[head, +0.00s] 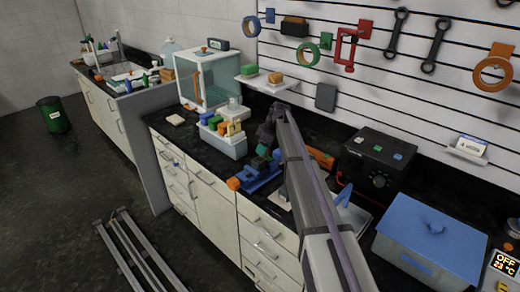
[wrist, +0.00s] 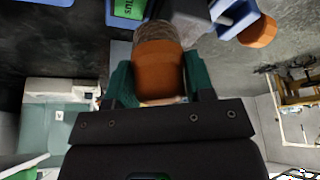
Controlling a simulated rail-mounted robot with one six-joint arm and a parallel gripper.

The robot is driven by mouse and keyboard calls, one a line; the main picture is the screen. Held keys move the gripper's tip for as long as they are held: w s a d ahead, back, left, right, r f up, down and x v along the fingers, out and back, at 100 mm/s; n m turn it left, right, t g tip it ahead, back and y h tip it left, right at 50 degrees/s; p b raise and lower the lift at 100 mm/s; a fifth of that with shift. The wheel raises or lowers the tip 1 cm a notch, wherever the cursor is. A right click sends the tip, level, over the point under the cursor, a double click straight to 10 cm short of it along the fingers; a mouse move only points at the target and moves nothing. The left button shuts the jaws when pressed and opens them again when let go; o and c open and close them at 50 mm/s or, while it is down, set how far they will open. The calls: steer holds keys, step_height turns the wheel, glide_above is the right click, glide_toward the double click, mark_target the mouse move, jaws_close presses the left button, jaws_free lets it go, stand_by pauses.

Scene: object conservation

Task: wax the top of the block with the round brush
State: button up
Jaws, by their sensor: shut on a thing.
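My gripper (wrist: 160,78) has green fingers shut on the sides of the round brush (wrist: 159,74). The brush has an orange-brown body and greyish bristles, which point away from the gripper. In the head view my gripper (head: 266,148) is over the worktop beside the blue vise (head: 262,182), and my arm crosses in front. The vise also shows at the top right of the wrist view (wrist: 238,14), with its orange knob. I cannot make out the block clearly, nor whether the bristles touch anything.
A grey-blue bin (head: 225,146) with coloured blocks stands left of the vise. A black box with a dial (head: 378,165) and a blue lidded container (head: 425,240) stand on the right. A glass cabinet (head: 210,80) is behind left. Tools hang on the slatted wall.

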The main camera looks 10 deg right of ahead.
steer(key=shift+r+p, duration=3.65)
steer(key=shift+r, duration=0.15)
